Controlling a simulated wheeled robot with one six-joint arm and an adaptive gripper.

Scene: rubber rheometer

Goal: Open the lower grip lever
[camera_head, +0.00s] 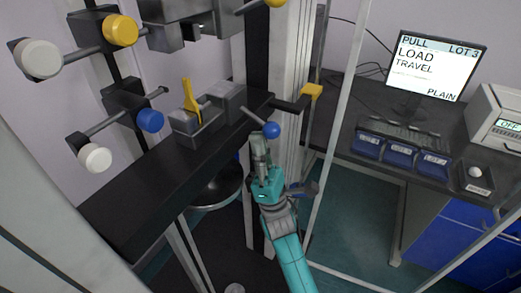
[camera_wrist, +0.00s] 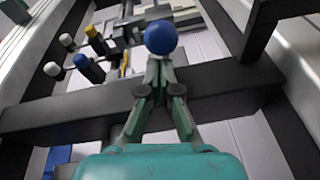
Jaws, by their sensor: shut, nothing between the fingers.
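The lower grip lever is a short grey rod ending in a blue ball (camera_head: 271,130), sticking out from the grey grip block (camera_head: 229,100) above the black crossbeam. My gripper (camera_head: 259,143) is shut and empty, its fingertips just below and left of the ball in the head view. In the wrist view, the blue ball (camera_wrist: 160,37) sits directly past the closed fingertips (camera_wrist: 160,64) and hides most of the rod. I cannot tell whether the fingertips touch the ball.
The black crossbeam (camera_head: 135,205) runs beneath the grips. A yellow piece (camera_head: 188,94) stands in the lower grip. A yellow-ended bracket (camera_head: 312,91) is right of the lever, near the frame post. White, yellow and blue knobs (camera_head: 150,120) project at left. A desk with monitor (camera_head: 425,60) is at right.

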